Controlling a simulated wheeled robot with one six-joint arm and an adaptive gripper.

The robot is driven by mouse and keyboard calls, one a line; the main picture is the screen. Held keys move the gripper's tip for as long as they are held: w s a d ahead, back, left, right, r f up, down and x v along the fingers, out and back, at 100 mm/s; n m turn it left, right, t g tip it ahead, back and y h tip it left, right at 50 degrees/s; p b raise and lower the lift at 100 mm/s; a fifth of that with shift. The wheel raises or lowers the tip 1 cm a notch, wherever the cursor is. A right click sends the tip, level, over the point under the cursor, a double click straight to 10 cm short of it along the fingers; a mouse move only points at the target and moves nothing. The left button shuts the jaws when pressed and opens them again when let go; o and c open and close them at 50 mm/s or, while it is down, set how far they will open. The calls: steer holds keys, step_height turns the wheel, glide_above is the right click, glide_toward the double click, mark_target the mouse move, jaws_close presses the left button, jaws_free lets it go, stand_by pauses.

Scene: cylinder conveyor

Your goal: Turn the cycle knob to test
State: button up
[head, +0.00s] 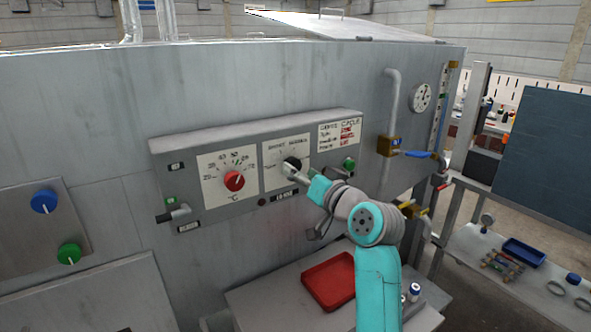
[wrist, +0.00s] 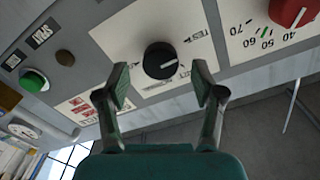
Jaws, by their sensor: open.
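The black cycle knob (head: 291,164) is on a white dial plate in the middle of the grey control panel. In the wrist view the knob (wrist: 159,61) has a white pointer mark directed to the right. The word TEST (wrist: 197,35) is printed on the plate up and right of the knob there; another label beside the mark is too small to read. My gripper (wrist: 161,84) is open, with one finger on each side of the knob and a little short of it, apparently not touching. In the head view my gripper (head: 303,177) partly covers the plate's lower right.
A red knob (head: 234,181) with a temperature scale is just left. A green button (head: 349,164) is right, and a lever (head: 176,214) is at the panel's lower left. A red tray (head: 330,281) lies below. Valves and a pipe (head: 390,110) stand right.

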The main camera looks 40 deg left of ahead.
steer(key=v, duration=0.8)
steer(key=shift+d, duration=0.35)
steer(key=shift+s, duration=0.15)
steer(key=s+d+f+m+t+h, duration=0.2)
steer(key=d+f+m+t+h, duration=0.1)
steer(key=d+f, duration=0.9)
steer(key=s+d+f+m+t+h, duration=0.3)
steer(key=d+f, duration=0.6)
steer(key=f, duration=0.8)
steer(key=s+d+f+m+t+h, duration=0.25)
steer(key=s+d+f+h, duration=0.25)
steer(key=s+d+f, duration=0.6)
steer(key=s+d+h, duration=0.3)
steer(key=s+d, duration=0.5)
steer(key=s, duration=0.3)
steer(key=s+d+r+h, duration=0.1)
steer(key=s+d+r, duration=0.2)
steer(key=s, duration=0.6)
steer(key=s+d+r+h, duration=0.1)
steer(key=s+d+r, duration=0.2)
steer(key=s, duration=0.7)
steer(key=shift+r+h, duration=0.3)
steer(key=shift+r, duration=0.1)
